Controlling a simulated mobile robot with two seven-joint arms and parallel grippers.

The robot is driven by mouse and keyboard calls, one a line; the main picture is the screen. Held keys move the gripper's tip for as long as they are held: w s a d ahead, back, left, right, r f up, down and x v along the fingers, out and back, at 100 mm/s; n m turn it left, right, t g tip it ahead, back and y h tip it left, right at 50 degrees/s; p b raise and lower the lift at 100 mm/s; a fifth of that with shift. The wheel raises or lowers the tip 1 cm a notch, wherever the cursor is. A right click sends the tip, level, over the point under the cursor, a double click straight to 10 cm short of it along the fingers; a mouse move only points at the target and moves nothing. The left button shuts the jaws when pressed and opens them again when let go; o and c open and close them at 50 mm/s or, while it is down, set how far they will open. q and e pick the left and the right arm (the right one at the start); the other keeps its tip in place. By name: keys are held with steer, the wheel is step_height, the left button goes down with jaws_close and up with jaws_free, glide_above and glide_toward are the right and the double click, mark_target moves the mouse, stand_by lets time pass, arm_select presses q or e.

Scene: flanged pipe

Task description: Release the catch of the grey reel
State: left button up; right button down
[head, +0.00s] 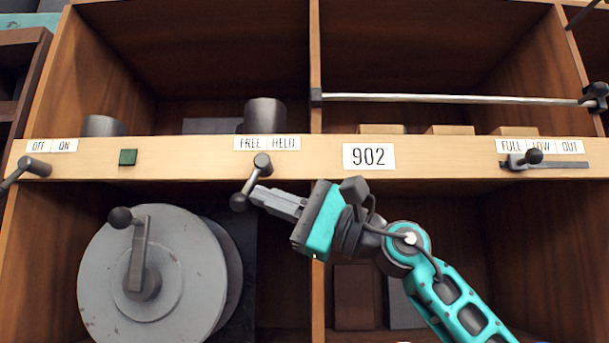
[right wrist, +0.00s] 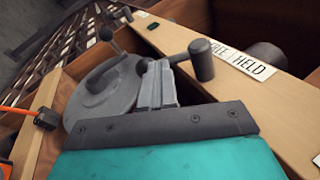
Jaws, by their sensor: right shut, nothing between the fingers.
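The grey reel (head: 190,285) sits in the lower left compartment, its crank (head: 138,258) pointing up to a dark knob. It also shows in the right wrist view (right wrist: 100,97). The catch lever (head: 252,178) is on the wooden rail above the reel, under the FREE/HELD label (head: 267,143). It slants down and left from its pivot, with its ball knob (head: 239,202) under the FREE side. My right gripper (head: 254,195) is shut and empty, its fingertips right beside the lever near the knob. In the right wrist view the fingertips (right wrist: 157,68) overlap the lever (right wrist: 180,62); contact cannot be told.
An OFF/ON lever (head: 32,167) and a green square (head: 128,157) are on the rail's left. A 902 plate (head: 369,157) is in the middle. A FULL/LOW/OUT slider (head: 534,157) is at the right. A metal rod (head: 450,98) spans the upper right compartment.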

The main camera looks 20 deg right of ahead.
arm_select(q)
steer(key=shift+f+b, duration=0.45)
steer(key=shift+f, duration=0.05)
arm_select(e)
steer(key=shift+w+a+f+t+y, duration=0.15)
steer(key=shift+a+t+y, duration=0.15)
steer(key=shift+a+y, duration=0.4)
arm_select(q)
steer(key=shift+w+d+r, duration=0.15)
steer(key=shift+d, duration=0.05)
arm_select(e)
steer(key=shift+a, duration=0.2)
steer(key=shift+d+f+b, duration=0.15)
steer(key=shift+f+b, duration=0.35)
steer(key=b+v, duration=0.2)
steer(key=shift+d+f, duration=0.1)
steer(key=shift+f, duration=0.3)
arm_select(q)
steer(key=shift+d+f+b, duration=0.35)
steer(key=shift+d+f, duration=0.5)
steer(key=shift+f, duration=0.15)
arm_select(e)
steer(key=v, duration=1)
steer(key=shift+s+d+r, duration=0.2)
steer(key=shift+s+d, duration=0.2)
steer(key=shift+s, duration=0.05)
arm_select(q)
steer(key=shift+r, duration=0.1)
